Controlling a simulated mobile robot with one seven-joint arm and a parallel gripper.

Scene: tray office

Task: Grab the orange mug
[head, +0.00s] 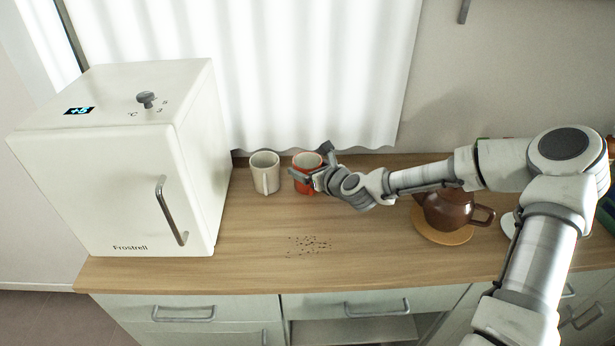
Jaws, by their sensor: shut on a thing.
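The orange mug (303,161) stands at the back of the wooden counter, just right of a white mug (265,173). Its rim and left side show; its right side is partly hidden by my gripper. My gripper (317,166) reaches in from the right and is shut on the orange mug at its right side. The mug looks upright. I cannot tell whether its base touches the counter.
A small white fridge (120,165) stands on the left. A brown teapot (452,212) sits on a round wooden mat (430,232) under my arm. Dark specks (309,245) lie on the counter's clear middle. A white curtain (290,70) hangs behind.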

